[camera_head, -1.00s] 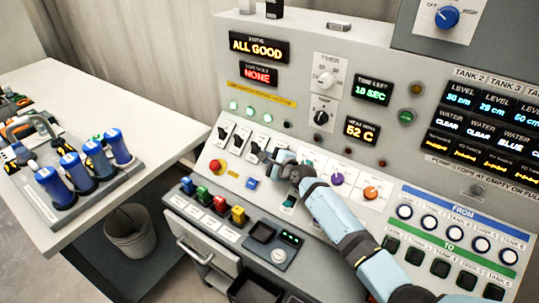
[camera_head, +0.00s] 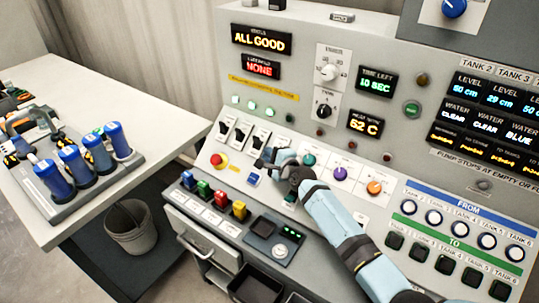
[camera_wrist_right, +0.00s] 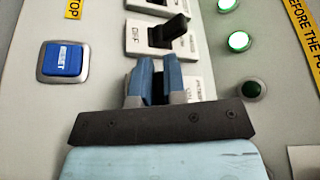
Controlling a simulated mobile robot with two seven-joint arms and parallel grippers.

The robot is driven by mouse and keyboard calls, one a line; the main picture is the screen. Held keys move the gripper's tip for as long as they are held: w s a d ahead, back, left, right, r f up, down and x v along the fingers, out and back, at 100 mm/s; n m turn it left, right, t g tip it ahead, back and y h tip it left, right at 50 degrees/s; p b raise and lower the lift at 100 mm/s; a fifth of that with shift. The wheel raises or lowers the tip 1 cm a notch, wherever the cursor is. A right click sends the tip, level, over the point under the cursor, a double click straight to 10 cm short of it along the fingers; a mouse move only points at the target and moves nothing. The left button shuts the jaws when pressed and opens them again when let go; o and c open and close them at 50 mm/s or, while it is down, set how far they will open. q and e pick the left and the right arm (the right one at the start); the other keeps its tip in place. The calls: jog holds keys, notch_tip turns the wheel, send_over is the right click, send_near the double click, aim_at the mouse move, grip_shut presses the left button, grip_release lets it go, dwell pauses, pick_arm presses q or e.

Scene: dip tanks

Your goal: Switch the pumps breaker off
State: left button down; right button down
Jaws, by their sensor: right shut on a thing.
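My right gripper (camera_head: 264,162) is at the right end of a row of black toggle breakers on white plates on the sloped console. In the right wrist view its blue fingers (camera_wrist_right: 158,82) are closed around the end breaker. The white plate (camera_wrist_right: 192,88) shows beside them, but its lever is mostly hidden and its label is unreadable. The neighbouring breaker (camera_wrist_right: 172,30) stands clear of the fingers. My left gripper is not in view.
A blue reset button (camera_wrist_right: 64,60) and a red stop button (camera_head: 218,160) sit close below the breakers. Coloured knobs (camera_head: 341,173) lie right of my gripper. Displays read ALL GOOD (camera_head: 262,40) and NONE.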

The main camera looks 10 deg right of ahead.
jog(key=c, duration=1.5)
grip_release()
jog(key=shift+o, duration=0.2)
jog(key=p+v, duration=0.1)
jog(key=v, duration=1.3)
